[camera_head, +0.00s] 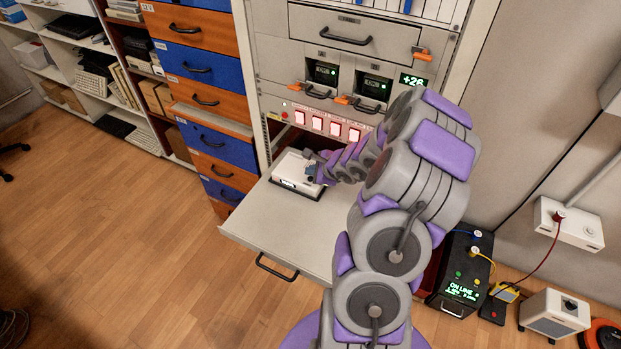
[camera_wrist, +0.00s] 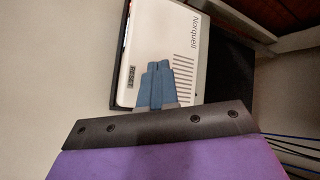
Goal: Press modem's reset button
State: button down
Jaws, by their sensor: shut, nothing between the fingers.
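The white modem (camera_head: 296,171) lies on a pulled-out light shelf (camera_head: 262,222) of the rack. In the wrist view the modem (camera_wrist: 183,40) shows the name "Norquell", a row of vent slots and a label "RESET" (camera_wrist: 131,77) near its left edge. My gripper (camera_head: 314,172) is shut and empty at the modem's right side in the head view. In the wrist view the blue fingertips (camera_wrist: 158,68) overlap the modem's top, just right of the "RESET" label. The reset button itself is not clearly seen. Whether the fingertips touch the modem cannot be told.
The rack (camera_head: 330,62) stands behind the shelf, with lit red-and-white switches (camera_head: 318,124) above the modem. A drawer cabinet (camera_head: 206,90) is on the left. A black "ON LINE" box (camera_head: 462,270) stands on the floor at right.

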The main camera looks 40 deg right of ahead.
jog(key=shift+f+b, duration=0.7)
jog(key=shift+b, duration=0.15)
dwell(1.1)
jog(key=shift+r+p, duration=0.6)
jog(key=shift+r, duration=0.2)
jog(key=shift+r+p, duration=2.1)
jog(key=shift+r, duration=0.35)
